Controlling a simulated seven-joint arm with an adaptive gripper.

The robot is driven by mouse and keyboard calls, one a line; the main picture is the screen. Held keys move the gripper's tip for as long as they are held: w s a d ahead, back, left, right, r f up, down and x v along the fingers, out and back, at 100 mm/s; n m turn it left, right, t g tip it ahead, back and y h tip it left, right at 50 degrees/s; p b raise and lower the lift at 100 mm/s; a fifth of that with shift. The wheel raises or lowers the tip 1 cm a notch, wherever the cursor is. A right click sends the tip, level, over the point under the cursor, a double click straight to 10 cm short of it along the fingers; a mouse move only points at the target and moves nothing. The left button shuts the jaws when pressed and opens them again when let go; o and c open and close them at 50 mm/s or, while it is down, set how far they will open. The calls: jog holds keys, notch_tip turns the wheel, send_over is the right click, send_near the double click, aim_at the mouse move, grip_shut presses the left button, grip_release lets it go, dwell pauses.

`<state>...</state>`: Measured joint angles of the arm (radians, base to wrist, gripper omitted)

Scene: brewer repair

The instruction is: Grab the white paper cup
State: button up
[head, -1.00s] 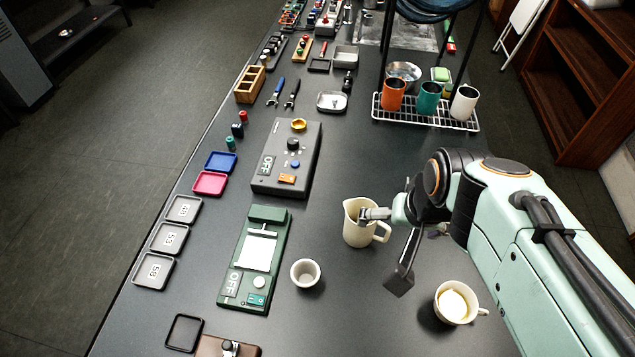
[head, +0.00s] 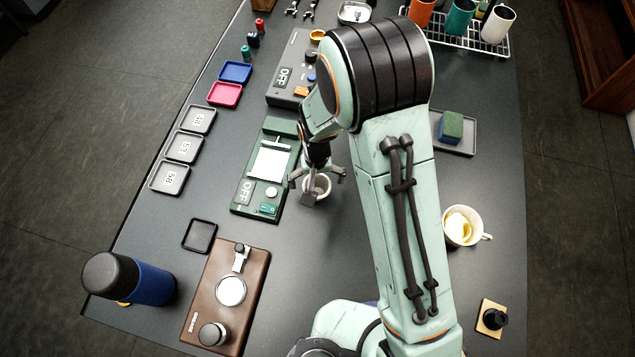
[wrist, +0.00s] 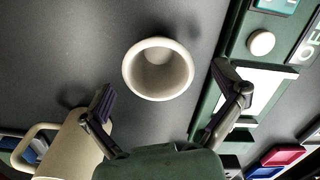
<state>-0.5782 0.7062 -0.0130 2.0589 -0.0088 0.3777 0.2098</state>
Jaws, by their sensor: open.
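The white paper cup (head: 323,184) stands upright and empty on the dark table, right of the green device (head: 262,170). In the head view my gripper partly covers it. In the wrist view the cup (wrist: 158,70) shows whole, its open mouth facing the camera. My gripper (head: 318,178) is over the cup with its fingers spread to either side. In the wrist view my gripper (wrist: 164,90) is open and empty, with the cup slightly beyond and between the fingertips. No contact with the cup shows.
A cream pitcher (wrist: 72,150) stands close beside the left finger in the wrist view; my arm hides it in the head view. A mug with lemon (head: 461,226) is at the right. A brown device (head: 228,300) and blue bottle (head: 135,280) are nearer. The table in front of the cup is clear.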

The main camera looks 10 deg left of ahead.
jog(key=shift+f, duration=0.45)
jog(key=c, duration=0.8)
